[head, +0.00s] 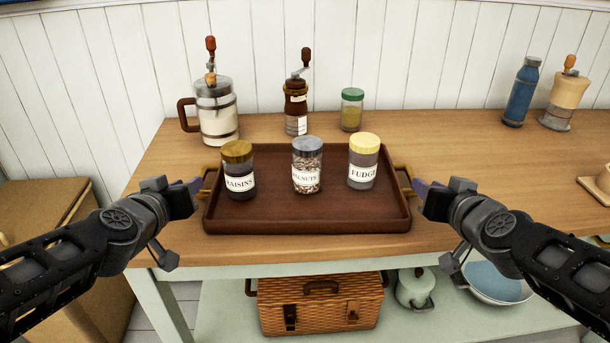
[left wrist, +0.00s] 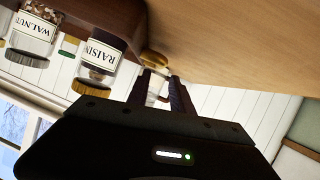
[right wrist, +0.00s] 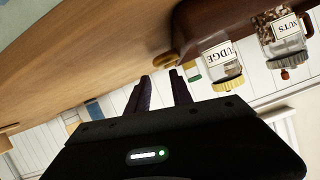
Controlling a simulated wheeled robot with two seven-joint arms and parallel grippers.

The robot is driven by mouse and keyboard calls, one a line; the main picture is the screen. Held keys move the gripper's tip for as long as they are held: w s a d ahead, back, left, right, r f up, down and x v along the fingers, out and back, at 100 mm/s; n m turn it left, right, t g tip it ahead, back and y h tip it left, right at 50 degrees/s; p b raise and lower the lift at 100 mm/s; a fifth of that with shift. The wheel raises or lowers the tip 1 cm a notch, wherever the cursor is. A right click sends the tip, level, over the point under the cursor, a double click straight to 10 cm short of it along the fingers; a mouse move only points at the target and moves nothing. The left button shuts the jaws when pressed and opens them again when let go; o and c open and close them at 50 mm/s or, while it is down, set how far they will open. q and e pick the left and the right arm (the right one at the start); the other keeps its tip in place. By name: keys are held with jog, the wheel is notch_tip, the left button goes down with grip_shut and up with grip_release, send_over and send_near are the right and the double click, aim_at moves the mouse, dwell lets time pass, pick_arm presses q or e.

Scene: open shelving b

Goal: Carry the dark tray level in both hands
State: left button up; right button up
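The dark brown tray (head: 310,222) rests on the wooden worktop, with brass handles at its left and right ends. Three labelled jars stand upright on it: raisins (head: 239,172), walnuts (head: 306,166) and fudge (head: 363,163). My left gripper (head: 199,187) is at the left handle (head: 208,177); the left wrist view shows its fingers (left wrist: 160,78) apart, tips close to the handle (left wrist: 153,59). My right gripper (head: 418,187) is at the right handle (head: 405,175); the right wrist view shows its fingers (right wrist: 164,75) apart, tips close to the handle (right wrist: 165,59). I cannot tell whether the tips touch the handles.
Behind the tray stand a press pot (head: 216,112), a grinder (head: 296,105) and a green-lidded jar (head: 351,112). A blue bottle (head: 522,92) and a wooden mill (head: 566,95) stand at the back right. The worktop (head: 470,150) right of the tray is mostly clear. A wicker basket (head: 318,303) sits below.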

aim_at(200, 173)
pick_arm(q)
jog(key=shift+s, duration=0.1)
pick_arm(e)
jog(key=shift+s, duration=0.1)
